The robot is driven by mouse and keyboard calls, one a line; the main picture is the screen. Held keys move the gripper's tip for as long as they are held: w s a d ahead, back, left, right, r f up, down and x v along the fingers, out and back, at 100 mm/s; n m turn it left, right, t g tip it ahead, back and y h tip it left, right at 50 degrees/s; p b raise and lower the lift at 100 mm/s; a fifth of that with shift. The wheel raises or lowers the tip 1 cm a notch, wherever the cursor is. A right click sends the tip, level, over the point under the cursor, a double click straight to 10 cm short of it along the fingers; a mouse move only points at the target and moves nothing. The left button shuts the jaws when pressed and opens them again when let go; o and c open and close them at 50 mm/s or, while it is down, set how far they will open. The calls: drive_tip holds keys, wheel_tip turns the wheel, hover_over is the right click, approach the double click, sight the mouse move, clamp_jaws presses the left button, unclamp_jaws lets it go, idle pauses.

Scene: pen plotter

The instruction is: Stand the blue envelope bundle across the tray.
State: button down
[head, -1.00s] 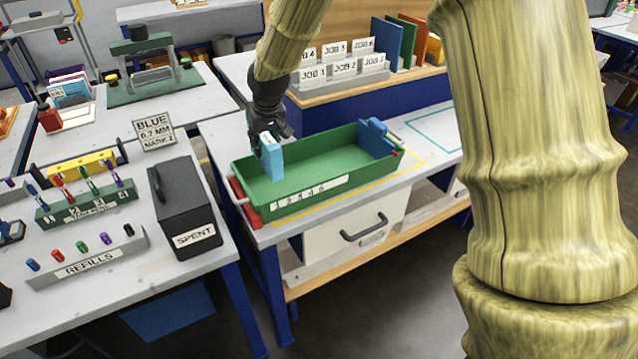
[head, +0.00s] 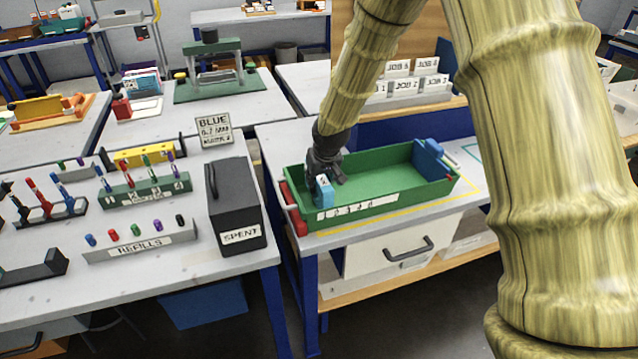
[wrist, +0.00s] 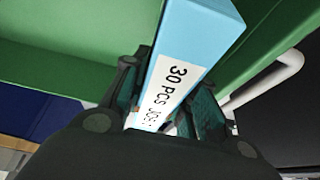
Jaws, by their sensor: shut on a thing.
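The blue envelope bundle (head: 325,191) is upright inside the left end of the green tray (head: 375,209). In the wrist view the bundle (wrist: 195,40) is light blue with a white label reading "30 PCS". My gripper (head: 323,172) is shut on the bundle, with a finger on each side of it (wrist: 168,105). The tray's green wall also shows in the wrist view (wrist: 70,40). I cannot tell whether the bundle's lower edge touches the tray floor.
A blue block (head: 430,158) sits at the tray's right end. Red end pieces (head: 292,208) and a light handle are at its left end. A black SPENT box (head: 236,210) stands on the bench to the left. The tray's middle is empty.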

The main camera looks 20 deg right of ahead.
drive_tip(key=shift+f, duration=0.65)
drive_tip(key=shift+r, duration=0.1)
drive_tip(key=c, duration=1.1)
unclamp_jaws()
drive_tip(key=v, duration=1.2)
drive_tip(key=shift+b, duration=0.4)
